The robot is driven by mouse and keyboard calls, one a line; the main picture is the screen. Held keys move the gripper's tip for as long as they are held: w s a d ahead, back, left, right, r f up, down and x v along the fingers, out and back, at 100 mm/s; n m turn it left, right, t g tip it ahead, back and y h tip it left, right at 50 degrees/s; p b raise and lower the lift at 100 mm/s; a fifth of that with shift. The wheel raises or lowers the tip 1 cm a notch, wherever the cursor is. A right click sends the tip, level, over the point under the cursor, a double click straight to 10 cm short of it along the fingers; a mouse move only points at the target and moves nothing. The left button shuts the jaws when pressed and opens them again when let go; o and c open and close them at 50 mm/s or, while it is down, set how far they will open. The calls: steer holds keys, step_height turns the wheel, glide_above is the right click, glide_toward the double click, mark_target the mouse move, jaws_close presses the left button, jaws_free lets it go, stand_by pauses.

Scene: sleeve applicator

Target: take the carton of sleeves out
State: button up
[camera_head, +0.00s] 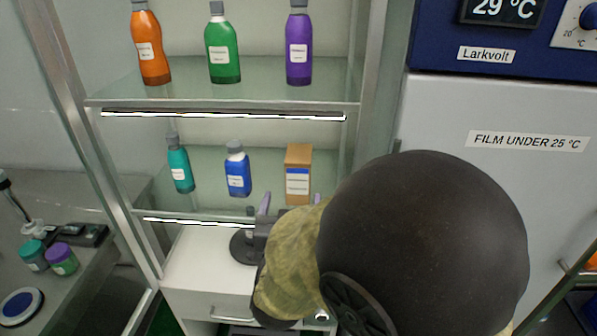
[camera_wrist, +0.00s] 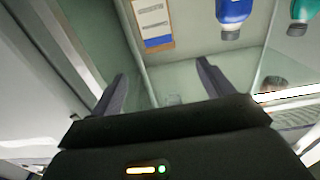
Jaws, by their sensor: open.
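The carton (camera_head: 298,175), a brown box with a white and blue label, stands upright on the lower glass shelf (camera_head: 215,205) at its right end. It also shows upside down at the top of the wrist view (camera_wrist: 153,22), beyond my fingertips. My gripper (camera_head: 290,200) is open and empty, just below and in front of the carton near the shelf's front edge. The two spread fingers also show in the wrist view (camera_wrist: 160,78), apart from the carton. My arm hides much of the lower right of the head view.
A blue bottle (camera_head: 238,172) and a teal bottle (camera_head: 180,168) stand left of the carton. An upper shelf (camera_head: 220,92) holds orange, green and purple bottles. A metal cabinet post (camera_head: 372,110) rises right of the carton. A white drawer unit (camera_head: 205,275) is below.

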mark_target(297, 167)
steer(key=shift+w+a+r+p, duration=0.1)
steer(key=shift+w+r+p, duration=0.4)
steer(key=shift+p, duration=1.6)
steer(key=p, duration=0.2)
steer(key=w+p, duration=0.1)
steer(key=p, duration=0.2)
steer(key=shift+d+f, duration=0.2)
steer(key=shift+f, duration=0.1)
steer(key=w+p, duration=0.1)
steer(key=w, duration=0.2)
steer(key=w+p, duration=0.1)
steer(key=w, duration=0.2)
steer(key=w+p, duration=0.1)
steer(key=w, duration=0.3)
steer(key=shift+d+f, duration=0.15)
steer(key=shift+f, duration=0.1)
steer(key=shift+w+p, duration=0.35)
steer(key=shift+p, duration=0.1)
steer(key=w+p, duration=0.1)
steer(key=w, duration=0.1)
steer(key=w+p, duration=0.1)
steer(key=w, duration=0.1)
steer(key=shift+d+f, duration=0.1)
steer(key=shift+d, duration=0.1)
steer(key=shift+w+f, duration=0.1)
steer(key=shift+w, duration=0.1)
